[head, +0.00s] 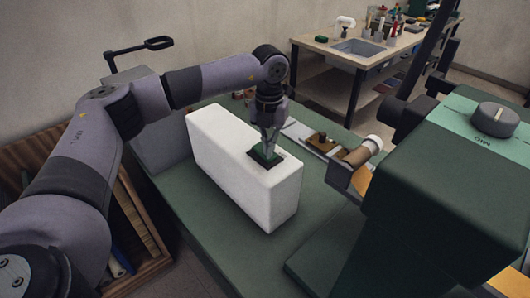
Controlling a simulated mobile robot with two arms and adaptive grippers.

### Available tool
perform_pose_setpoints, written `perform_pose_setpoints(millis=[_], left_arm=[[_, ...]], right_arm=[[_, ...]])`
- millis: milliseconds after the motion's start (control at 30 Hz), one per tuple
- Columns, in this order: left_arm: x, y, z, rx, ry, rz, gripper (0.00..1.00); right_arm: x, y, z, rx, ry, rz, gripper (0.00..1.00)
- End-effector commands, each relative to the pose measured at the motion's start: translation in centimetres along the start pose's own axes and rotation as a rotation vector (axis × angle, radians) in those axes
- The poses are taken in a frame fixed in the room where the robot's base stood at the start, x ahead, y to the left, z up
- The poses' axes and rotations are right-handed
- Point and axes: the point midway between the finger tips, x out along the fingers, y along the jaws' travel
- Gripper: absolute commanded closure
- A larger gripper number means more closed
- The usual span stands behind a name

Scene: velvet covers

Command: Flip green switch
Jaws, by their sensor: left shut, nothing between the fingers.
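A green switch (266,157) in a dark frame sits on top of a white block (238,172). The block stands upright on a green bench. My left gripper (270,148) is shut and empty, pointing down with its fingertips at the switch. I cannot tell whether the tips touch the switch. The fingers hide part of the switch, and its tilt is too small to make out. My right gripper is not in view.
A large green machine (420,200) with a grey knob (497,119) stands at the right. The green bench top (315,232) is clear in front of the block. A wooden crate (140,215) stands at the left. A workbench (385,45) with a sink and tools stands behind.

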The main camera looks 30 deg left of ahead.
Motion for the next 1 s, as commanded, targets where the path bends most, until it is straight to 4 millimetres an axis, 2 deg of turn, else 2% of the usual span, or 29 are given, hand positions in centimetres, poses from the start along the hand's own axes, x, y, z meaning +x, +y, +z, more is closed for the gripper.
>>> perform_pose_setpoints(millis=[167, 1000], left_arm=[[-0.3, 0.1, 0.0, -0.001, 0.0, 0.002, 1.0], [-6.9, 0.0, 0.0, 0.0, 0.001, 0.001, 1.0]], right_arm=[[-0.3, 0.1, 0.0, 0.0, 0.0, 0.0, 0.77], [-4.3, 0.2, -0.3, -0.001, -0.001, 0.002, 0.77]])
